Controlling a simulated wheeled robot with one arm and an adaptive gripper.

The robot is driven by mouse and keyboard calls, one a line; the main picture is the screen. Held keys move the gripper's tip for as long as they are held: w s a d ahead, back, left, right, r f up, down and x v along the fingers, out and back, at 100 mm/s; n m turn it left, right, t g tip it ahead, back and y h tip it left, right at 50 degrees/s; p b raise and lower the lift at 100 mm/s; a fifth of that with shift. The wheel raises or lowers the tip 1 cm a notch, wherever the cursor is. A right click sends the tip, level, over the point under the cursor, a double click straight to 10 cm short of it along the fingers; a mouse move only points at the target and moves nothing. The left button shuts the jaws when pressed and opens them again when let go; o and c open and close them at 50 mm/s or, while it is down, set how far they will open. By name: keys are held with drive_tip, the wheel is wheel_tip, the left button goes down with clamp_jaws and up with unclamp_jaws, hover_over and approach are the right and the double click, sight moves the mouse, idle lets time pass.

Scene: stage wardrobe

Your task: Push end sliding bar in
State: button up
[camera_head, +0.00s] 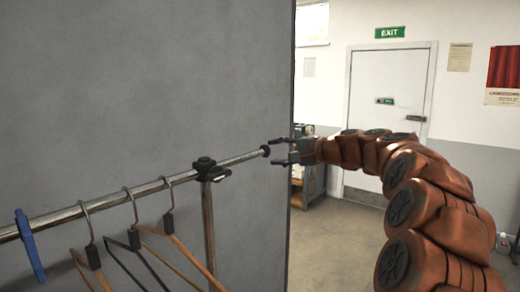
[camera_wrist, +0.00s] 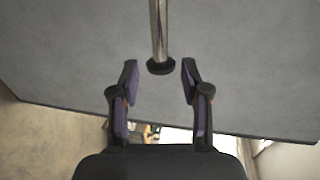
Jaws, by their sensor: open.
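The sliding end bar (camera_head: 240,158) is a thin metal rod sticking out to the right from a black clamp (camera_head: 205,168) on the clothes rail. Its tip carries a round black cap (camera_head: 266,150). My gripper (camera_head: 273,151) is at the cap's right, pointing left at it. In the wrist view the bar (camera_wrist: 158,30) comes down from the top, and its black cap (camera_wrist: 160,67) sits between the two fingertips of my gripper (camera_wrist: 160,75). The fingers are open, with a gap on each side of the cap. Nothing is held.
Several hangers (camera_head: 172,225) and a blue clip (camera_head: 30,245) hang on the rail (camera_head: 70,213) at the left. A large grey panel (camera_head: 150,90) is behind the rail. Open floor (camera_head: 340,235) lies to the right, before a white door (camera_head: 388,95).

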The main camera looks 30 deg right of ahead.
sight(263, 153)
drive_tip(key=shift+p+x, duration=1.15)
drive_tip(key=shift+x, duration=2.35)
drive_tip(key=shift+c, duration=0.4)
clamp_jaws()
